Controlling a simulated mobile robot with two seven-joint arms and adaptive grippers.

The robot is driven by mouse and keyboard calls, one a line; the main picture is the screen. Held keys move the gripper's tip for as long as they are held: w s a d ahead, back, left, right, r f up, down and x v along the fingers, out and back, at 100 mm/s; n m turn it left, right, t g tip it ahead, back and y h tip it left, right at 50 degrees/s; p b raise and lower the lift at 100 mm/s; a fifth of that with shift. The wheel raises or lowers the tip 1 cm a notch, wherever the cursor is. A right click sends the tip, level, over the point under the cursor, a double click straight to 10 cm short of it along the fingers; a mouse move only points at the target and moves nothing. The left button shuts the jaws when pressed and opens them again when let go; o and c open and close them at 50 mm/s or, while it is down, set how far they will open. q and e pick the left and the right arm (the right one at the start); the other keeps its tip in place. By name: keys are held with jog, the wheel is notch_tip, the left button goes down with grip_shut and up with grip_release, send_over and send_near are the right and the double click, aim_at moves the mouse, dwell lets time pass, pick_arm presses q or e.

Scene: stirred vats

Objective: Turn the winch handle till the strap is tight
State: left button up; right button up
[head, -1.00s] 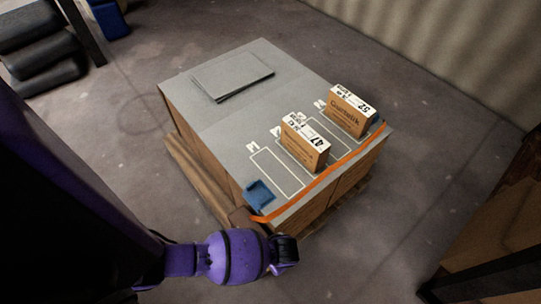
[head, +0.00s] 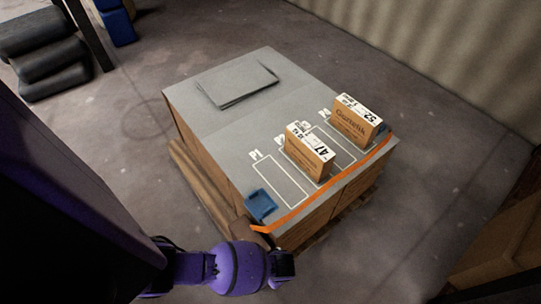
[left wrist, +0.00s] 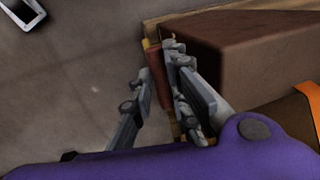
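In the left wrist view, the brown block (left wrist: 255,55) is at the upper right and a bit of the strap (left wrist: 312,97) at the right edge. A thin reddish-brown bar with yellowish ends, perhaps the winch handle (left wrist: 157,76), shows between the fingers of my open left gripper (left wrist: 155,70). Contact is unclear. My right gripper is not in view.
The crate top (head: 215,125) carries a flat grey panel (head: 236,85), two cartons (head: 309,152) (head: 354,121) and a small blue tray (head: 261,204). Dark stacked rolls (head: 42,62) lie at the upper left.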

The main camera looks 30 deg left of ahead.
pick_arm(q)
grip_shut()
jog(key=shift+w+d+g+y, duration=0.2)
jog(key=shift+w+g+y, duration=0.1)
jog(key=shift+g, duration=0.5)
jog(key=shift+w+d+f+g+y+b, duration=0.1)
jog(key=shift+g+y+b, duration=0.5)
jog(key=shift+g, duration=0.5)
jog(key=shift+w+m+g+b, duration=0.15)
jog(key=shift+m+g+b, duration=0.15)
jog(key=shift+g+b, duration=0.65)
jog(key=shift+g+y+b, duration=0.25)
jog(key=shift+y+b, duration=0.05)
jog(key=shift+b, duration=0.25)
jog(key=shift+w, duration=0.1)
